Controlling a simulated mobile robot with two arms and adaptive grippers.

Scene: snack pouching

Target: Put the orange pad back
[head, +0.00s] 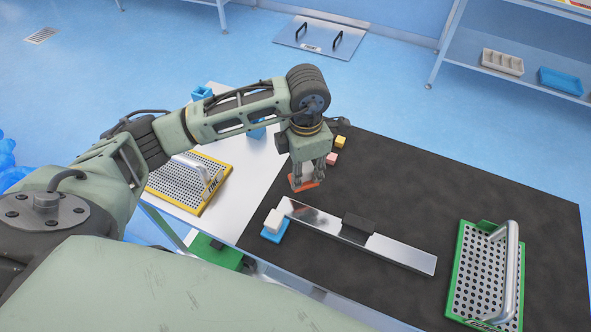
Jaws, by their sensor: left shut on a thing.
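My left gripper (308,179) reaches in from the left and points down over the left part of the black mat (420,190). It is shut on the orange pad (304,186), a thin flat piece that shows at its fingertips. Whether the pad touches the mat or hangs just above it, I cannot tell. My right gripper is not in view.
A metal bar (400,251) with a black block (357,228) lies in front. White (273,220) and blue (274,236) pieces sit at its left end. Pink (331,158) and yellow (340,142) blocks are behind. Handled perforated yellow (163,182) and green (466,270) plates flank the bar.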

